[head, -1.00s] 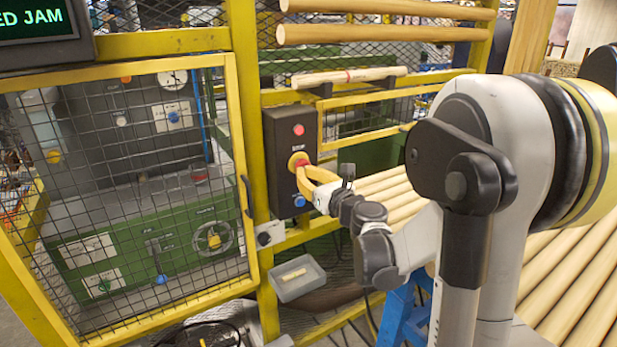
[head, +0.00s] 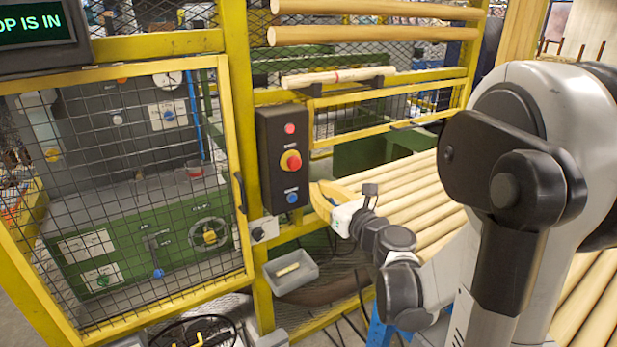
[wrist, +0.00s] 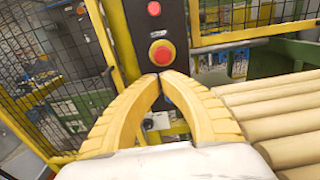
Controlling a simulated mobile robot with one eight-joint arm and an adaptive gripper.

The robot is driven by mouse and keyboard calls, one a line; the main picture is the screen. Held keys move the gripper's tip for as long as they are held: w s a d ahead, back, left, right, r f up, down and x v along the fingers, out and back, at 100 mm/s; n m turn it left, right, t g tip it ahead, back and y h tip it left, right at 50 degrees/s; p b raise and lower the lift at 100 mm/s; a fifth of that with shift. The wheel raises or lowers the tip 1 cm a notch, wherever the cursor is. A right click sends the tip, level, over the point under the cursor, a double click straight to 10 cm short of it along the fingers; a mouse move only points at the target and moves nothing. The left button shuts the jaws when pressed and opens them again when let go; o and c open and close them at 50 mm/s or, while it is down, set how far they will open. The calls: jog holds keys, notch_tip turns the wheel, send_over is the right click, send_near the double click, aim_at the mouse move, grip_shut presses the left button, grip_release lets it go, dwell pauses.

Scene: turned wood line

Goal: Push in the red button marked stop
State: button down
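The red stop button (head: 291,162) is a mushroom head on a yellow collar, on the black control box (head: 267,150). It also shows in the wrist view (wrist: 162,54), just beyond my fingertips. A flat red button or lamp (head: 290,128) is above it and a blue button (head: 292,197) below. My gripper (wrist: 161,76) has yellow fingers that meet at the tips, with nothing between them. In the head view my gripper (head: 316,188) is right of and below the stop button, apart from it. The display (head: 38,26) reads "OP IS IN", its left part cut off.
A yellow-framed mesh gate (head: 237,130) is left of the box. A grey tray (head: 291,272) with a small wood piece hangs below. Wooden rods (head: 420,195) lie to the right of my gripper. The space before the box is clear.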

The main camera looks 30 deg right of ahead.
jog(key=shift+s, duration=1.25)
jog(key=s+a+f+n+g+y, duration=0.2)
jog(key=s+a+n+g, duration=0.1)
jog(key=a+n, duration=0.65)
jog(key=s+a+f+n+g+y, duration=0.1)
jog(key=s+a+f+n+g, duration=0.2)
jog(key=a+n, duration=0.6)
jog(key=s+d+f+n+g+h, duration=0.1)
jog(key=s+n+g+h, duration=0.2)
jog(key=s+n, duration=1)
jog(key=n+g, duration=0.2)
jog(key=n, duration=0.2)
jog(key=shift+f+h, duration=0.3)
jog(key=shift+w, duration=0.1)
